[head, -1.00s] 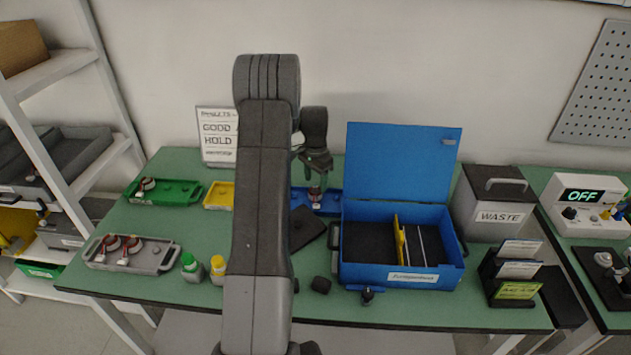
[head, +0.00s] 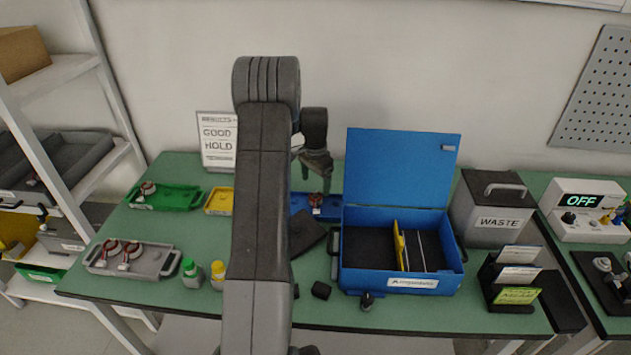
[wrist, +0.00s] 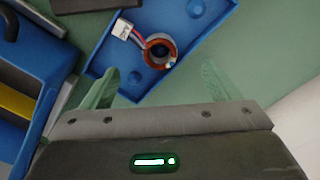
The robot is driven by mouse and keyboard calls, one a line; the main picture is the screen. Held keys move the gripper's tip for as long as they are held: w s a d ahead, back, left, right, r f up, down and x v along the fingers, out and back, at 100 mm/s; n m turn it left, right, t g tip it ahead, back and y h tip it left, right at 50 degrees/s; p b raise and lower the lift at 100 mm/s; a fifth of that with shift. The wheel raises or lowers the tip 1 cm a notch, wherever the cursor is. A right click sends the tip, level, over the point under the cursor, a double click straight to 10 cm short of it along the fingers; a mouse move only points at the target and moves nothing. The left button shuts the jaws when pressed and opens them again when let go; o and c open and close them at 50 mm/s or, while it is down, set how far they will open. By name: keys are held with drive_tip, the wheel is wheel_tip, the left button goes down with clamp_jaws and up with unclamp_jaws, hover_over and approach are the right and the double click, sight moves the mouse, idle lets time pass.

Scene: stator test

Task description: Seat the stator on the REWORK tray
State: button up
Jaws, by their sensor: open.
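A stator (wrist: 160,52), a copper-coloured ring with red and blue wires to a white connector, rests on the blue tray (wrist: 103,68) in the wrist view. It lies between two round features of the tray; I cannot tell whether it sits fully down. In the head view the stator (head: 316,200) is on the blue tray (head: 299,202) at the back of the bench, partly behind my arm. My gripper (head: 318,172) is open above it and apart from it. In the wrist view the fingers of my gripper (wrist: 160,72) are spread wide with nothing between them.
An open blue case (head: 345,268) stands right of the tray, its raised lid close to my gripper. A green tray (head: 175,205) with a stator, a yellow tray (head: 218,207) and a grey tray (head: 165,268) with two stators lie left. A waste bin (head: 490,212) stands right.

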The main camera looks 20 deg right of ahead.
wheel_tip(320, 180, up, 14)
drive_tip(key=b, duration=0.2)
drive_tip(key=shift+f, duration=0.15)
idle(0.5)
